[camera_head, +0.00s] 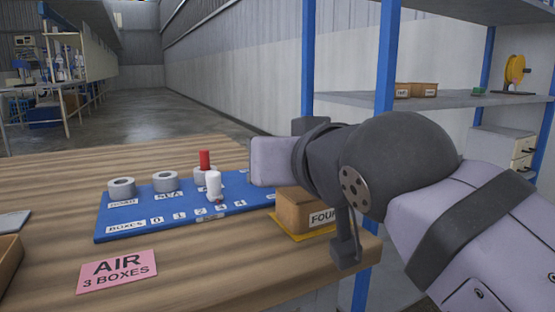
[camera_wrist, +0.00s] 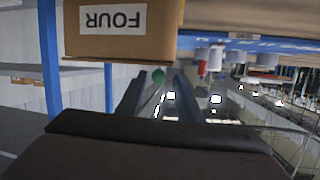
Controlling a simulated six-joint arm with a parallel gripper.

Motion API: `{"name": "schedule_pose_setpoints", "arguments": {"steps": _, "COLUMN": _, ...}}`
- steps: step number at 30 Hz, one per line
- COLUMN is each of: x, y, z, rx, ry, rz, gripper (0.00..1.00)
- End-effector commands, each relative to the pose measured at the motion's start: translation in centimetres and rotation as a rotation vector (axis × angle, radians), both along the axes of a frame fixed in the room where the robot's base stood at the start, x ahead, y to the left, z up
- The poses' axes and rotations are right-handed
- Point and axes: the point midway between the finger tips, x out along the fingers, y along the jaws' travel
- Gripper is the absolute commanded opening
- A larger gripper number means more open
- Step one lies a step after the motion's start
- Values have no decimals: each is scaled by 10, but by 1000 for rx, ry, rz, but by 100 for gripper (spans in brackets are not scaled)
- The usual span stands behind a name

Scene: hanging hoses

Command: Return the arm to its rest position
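My arm reaches in from the right in the head view, with its wrist over the table's right part. A cardboard box labelled FOUR (camera_head: 300,213) sits on a yellow mat (camera_head: 292,235) at the table's right edge, partly hidden by my arm. The box also shows upside down and close in the wrist view (camera_wrist: 150,42), above the fingers.
A blue board (camera_head: 130,211) with grey rings (camera_head: 122,187), a red peg (camera_head: 205,160) and a white peg (camera_head: 214,184) lies left of my wrist. A pink AIR card (camera_head: 117,270) lies in front. Blue shelf posts (camera_head: 384,70) stand behind my arm.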

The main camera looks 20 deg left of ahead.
Motion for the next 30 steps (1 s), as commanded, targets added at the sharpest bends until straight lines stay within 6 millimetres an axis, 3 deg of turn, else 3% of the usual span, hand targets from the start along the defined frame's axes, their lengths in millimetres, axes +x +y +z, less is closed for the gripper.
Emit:
{"name": "schedule_pose_setpoints", "arguments": {"steps": 10, "x": 3, "y": -3, "z": 6, "rx": -9, "ry": -9, "rz": -8, "gripper": 33}}
{"name": "schedule_pose_setpoints", "arguments": {"steps": 16, "x": 21, "y": -21, "z": 37, "rx": -77, "ry": -68, "rz": -56, "gripper": 33}}
{"name": "schedule_pose_setpoints", "arguments": {"steps": 23, "x": 45, "y": -38, "z": 32, "rx": -163, "ry": 32, "rz": -102, "gripper": 33}}
{"name": "schedule_pose_setpoints", "arguments": {"steps": 30, "x": 65, "y": -67, "z": 23, "rx": -254, "ry": 158, "rz": -160, "gripper": 33}}
